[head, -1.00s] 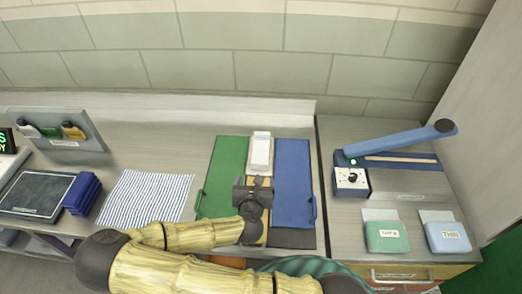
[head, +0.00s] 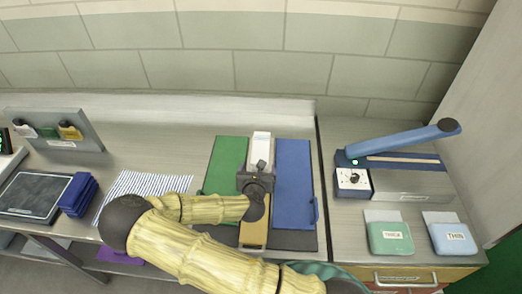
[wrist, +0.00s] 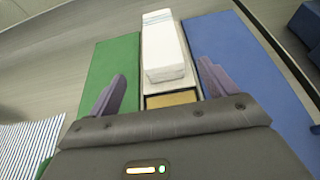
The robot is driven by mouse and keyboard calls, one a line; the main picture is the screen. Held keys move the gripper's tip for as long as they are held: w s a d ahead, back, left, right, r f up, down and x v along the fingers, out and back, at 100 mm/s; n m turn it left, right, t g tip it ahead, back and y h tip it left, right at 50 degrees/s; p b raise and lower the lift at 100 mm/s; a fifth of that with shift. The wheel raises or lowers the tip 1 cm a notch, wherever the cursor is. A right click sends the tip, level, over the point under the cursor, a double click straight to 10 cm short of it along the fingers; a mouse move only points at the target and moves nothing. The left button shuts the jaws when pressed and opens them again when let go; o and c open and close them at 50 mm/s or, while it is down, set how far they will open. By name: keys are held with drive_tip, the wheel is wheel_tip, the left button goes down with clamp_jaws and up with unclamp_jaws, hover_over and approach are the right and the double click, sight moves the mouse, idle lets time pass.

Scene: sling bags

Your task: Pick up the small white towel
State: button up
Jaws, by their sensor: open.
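The small white towel (wrist: 165,45) is a folded white block with faint stripes at its far end. It lies on a light pad between a green panel (wrist: 112,65) and a blue panel (wrist: 240,70). In the head view the towel (head: 261,141) shows only in part, its near end hidden behind my gripper (head: 259,170). In the wrist view my gripper (wrist: 160,90) is open and empty, its two fingers spread to either side just short of the towel's near end. The fingers look apart from the towel.
A striped cloth (head: 125,187) lies to the left, with folded blue cloths (head: 79,194) beside a dark slate (head: 35,194). To the right stand a blue-armed device (head: 400,150) and two pouches, one green (head: 390,238) and one blue (head: 450,238). The counter behind the panels is clear.

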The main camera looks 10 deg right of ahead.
sight(260, 157)
drive_tip(key=shift+p+x, duration=0.45)
drive_tip(key=shift+x, duration=1.7)
drive_tip(key=shift+w+d+f+p, duration=0.1)
drive_tip(key=shift+w+d+p, duration=0.2)
drive_tip(key=shift+w+p, duration=0.3)
drive_tip(key=p+x, duration=0.1)
drive_tip(key=x, duration=0.3)
drive_tip(key=shift+d+f, duration=0.1)
drive_tip(key=shift+f, duration=0.15)
drive_tip(key=shift+s, duration=0.25)
drive_tip(key=shift+w, duration=0.1)
drive_tip(key=c, duration=1.1)
